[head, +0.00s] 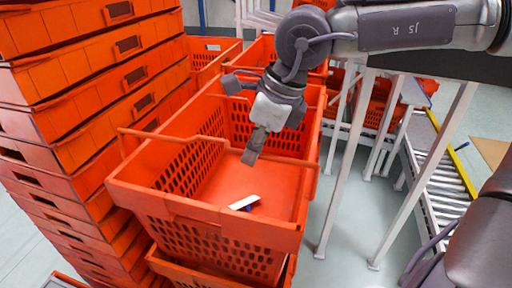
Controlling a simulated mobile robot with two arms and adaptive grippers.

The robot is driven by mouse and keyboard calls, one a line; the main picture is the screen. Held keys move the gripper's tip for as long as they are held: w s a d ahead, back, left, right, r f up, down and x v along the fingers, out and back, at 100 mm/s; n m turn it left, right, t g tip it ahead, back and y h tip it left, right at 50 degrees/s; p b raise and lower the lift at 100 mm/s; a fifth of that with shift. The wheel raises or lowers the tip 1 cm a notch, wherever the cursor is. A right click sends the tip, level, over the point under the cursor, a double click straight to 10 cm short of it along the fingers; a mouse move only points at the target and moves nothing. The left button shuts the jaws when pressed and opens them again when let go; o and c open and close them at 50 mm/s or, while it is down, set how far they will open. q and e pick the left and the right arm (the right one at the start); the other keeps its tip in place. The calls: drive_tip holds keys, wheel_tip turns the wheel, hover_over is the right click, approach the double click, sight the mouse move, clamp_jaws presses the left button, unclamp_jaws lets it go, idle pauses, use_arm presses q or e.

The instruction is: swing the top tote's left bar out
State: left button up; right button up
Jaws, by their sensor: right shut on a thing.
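The top tote (205,222) is orange with slotted walls and an open top, and it stands on another orange tote (225,275). A thin orange bar (170,136) runs across the top tote near its front, above the rim, with its ends bent down to the side walls. My right gripper (252,152) points down over the tote from the upper right. Its fingers are shut on the bar near the middle of its span. The fingers cover that stretch of the bar. My left gripper is out of view.
A white item (244,202) with a blue part lies on the top tote's floor. A tall stack of orange totes (95,90) stands close at left. More totes (212,48) stand behind. White frame legs (333,170) and a roller conveyor (440,175) are at right.

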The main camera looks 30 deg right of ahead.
drive_tip(key=shift+s+a, duration=0.4)
drive_tip(key=shift+a, duration=0.05)
drive_tip(key=shift+s+a+f+b, duration=0.2)
drive_tip(key=shift+s+a+b, duration=0.2)
drive_tip(key=shift+a+b, duration=0.1)
drive_tip(key=shift+s+a+f+b, duration=0.2)
drive_tip(key=shift+s+a+b, duration=0.2)
drive_tip(key=shift+a+b, duration=0.1)
drive_tip(key=shift+d, duration=0.1)
